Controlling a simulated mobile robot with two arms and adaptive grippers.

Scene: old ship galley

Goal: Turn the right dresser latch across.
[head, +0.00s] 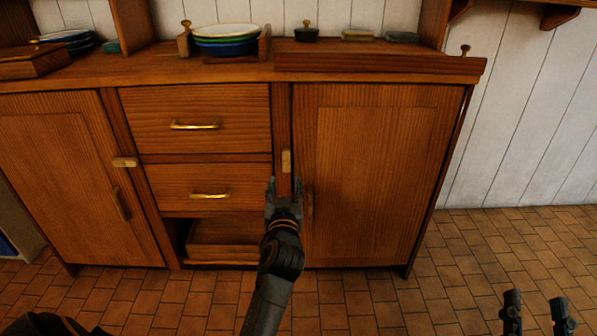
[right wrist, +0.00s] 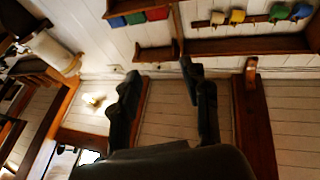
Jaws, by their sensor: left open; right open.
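The right dresser latch (head: 287,161) is a small light wooden bar, standing upright on the post left of the closed right door (head: 375,170). My left gripper (head: 284,184) is open, just below the latch, with its fingertips pointing up at the dresser. The latch's lower end appears between or just above the fingertips; I cannot tell if they touch. The left latch (head: 125,162) lies crosswise at the left door's edge. My right gripper (head: 536,298) is open and empty, low at the right over the floor. Its two fingers also show in the right wrist view (right wrist: 160,72).
Plates (head: 227,47) stand in a rack on the dresser top (head: 150,72). Two drawers with brass handles (head: 195,126) are shut, above a low recess (head: 222,240). The tiled floor (head: 470,260) at right is clear. Shelves with mugs (right wrist: 237,16) show in the right wrist view.

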